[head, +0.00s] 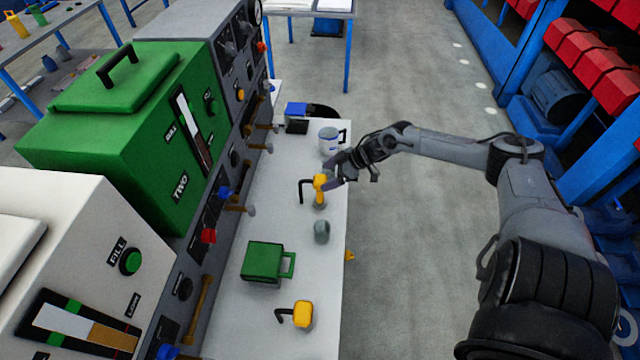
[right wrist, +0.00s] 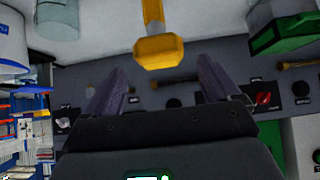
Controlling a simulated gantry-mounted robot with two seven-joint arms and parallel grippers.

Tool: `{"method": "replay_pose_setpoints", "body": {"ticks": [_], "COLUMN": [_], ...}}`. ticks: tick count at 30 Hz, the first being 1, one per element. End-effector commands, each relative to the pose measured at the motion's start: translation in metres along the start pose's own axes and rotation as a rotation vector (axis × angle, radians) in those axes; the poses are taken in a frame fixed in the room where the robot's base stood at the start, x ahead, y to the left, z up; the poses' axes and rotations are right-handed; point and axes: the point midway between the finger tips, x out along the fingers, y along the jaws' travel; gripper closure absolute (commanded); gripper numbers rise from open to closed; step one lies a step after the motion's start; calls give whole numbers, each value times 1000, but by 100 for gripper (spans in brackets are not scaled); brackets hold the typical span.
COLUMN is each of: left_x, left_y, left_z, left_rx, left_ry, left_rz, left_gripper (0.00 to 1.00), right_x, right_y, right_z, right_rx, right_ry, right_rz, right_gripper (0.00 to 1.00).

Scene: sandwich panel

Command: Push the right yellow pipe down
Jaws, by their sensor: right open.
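The far yellow pipe (head: 319,184) stands up from the white tabletop, with a black bent handle at its left. My right gripper (head: 336,176) is open beside its top, on the right. In the right wrist view the yellow pipe (right wrist: 158,48) lies just ahead of the spread fingers (right wrist: 160,84), roughly centred between them. I cannot tell whether a finger touches it. A second yellow pipe (head: 302,314), also with a black handle, is at the near end of the table. My left gripper is not in view.
A white mug (head: 328,142) stands beyond the gripper. A grey cup (head: 321,232) and a green box with a handle (head: 264,261) stand nearer. Panels with levers and knobs, including a green machine (head: 120,125), line the left side. Open floor lies right of the table.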

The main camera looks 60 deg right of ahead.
Motion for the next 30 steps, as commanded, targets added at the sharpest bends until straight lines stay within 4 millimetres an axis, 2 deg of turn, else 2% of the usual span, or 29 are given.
{"method": "replay_pose_setpoints", "body": {"ticks": [3, 12, 27, 28, 30], "left_x": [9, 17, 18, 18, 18], "left_y": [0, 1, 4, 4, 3], "left_z": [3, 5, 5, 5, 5], "left_rx": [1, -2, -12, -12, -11], "left_ry": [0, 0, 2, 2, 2], "left_rz": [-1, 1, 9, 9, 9], "left_gripper": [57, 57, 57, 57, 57], "right_x": [16, 39, 45, 45, 45], "right_y": [0, 0, -1, -1, -1], "right_z": [0, 0, 0, 0, -1], "right_rx": [1, 0, 0, 0, -1], "right_ry": [4, 2, -1, -1, -1], "right_rz": [0, 0, -2, -1, -2], "right_gripper": [11, 11, 11, 12, 23]}}
